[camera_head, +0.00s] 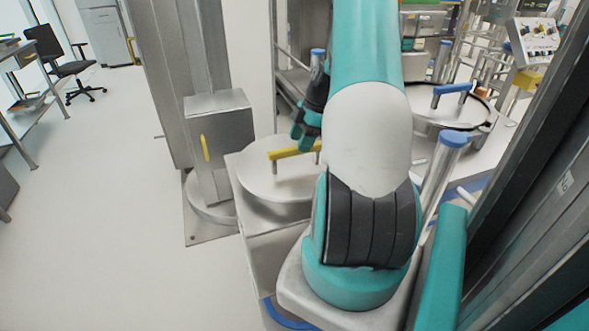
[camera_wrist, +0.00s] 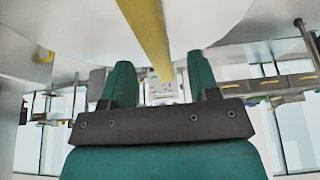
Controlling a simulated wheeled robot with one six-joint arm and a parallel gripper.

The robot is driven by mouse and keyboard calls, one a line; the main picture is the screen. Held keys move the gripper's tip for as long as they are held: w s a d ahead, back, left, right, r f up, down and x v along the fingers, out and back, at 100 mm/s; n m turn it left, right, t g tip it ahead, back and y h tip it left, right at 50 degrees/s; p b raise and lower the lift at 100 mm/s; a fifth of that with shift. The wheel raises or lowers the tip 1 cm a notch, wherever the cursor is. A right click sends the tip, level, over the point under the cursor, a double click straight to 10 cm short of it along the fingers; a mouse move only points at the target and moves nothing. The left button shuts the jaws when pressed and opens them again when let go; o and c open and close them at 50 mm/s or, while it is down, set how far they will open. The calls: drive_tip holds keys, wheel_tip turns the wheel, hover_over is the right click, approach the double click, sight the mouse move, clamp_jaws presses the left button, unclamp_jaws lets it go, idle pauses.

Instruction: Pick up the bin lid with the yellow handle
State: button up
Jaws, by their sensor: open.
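The round, pale metal bin lid (camera_head: 255,180) lies level on its bin, left of my arm in the head view. Its yellow bar handle (camera_head: 286,154) stands on short posts; its right end is near or behind my arm. My gripper (camera_head: 306,137) is open, just above and beside the right part of the handle. In the wrist view, the yellow handle (camera_wrist: 148,35) runs from the top edge down between the two teal fingertips of my gripper (camera_wrist: 160,70). The lid (camera_wrist: 75,25) fills the top of that view. I cannot tell whether the fingers touch the handle.
A second round lid with a blue handle (camera_head: 452,89) is at the back right. A steel box (camera_head: 220,135) with a small yellow grip stands left of the bin. A blue-capped post (camera_head: 455,140) rises right of my arm. The floor (camera_head: 100,200) on the left is clear.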

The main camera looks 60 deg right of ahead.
sight(296, 146)
drive_tip(key=p+x, duration=0.2)
drive_tip(key=x, duration=0.2)
drive_tip(key=shift+w+a+f, duration=0.15)
drive_tip(key=shift+w, duration=0.1)
drive_tip(key=shift+w+f, duration=0.1)
drive_tip(key=shift+f, duration=0.3)
drive_tip(key=shift+f, duration=0.2)
clamp_jaws()
drive_tip(key=shift+r, duration=0.1)
idle(1.4)
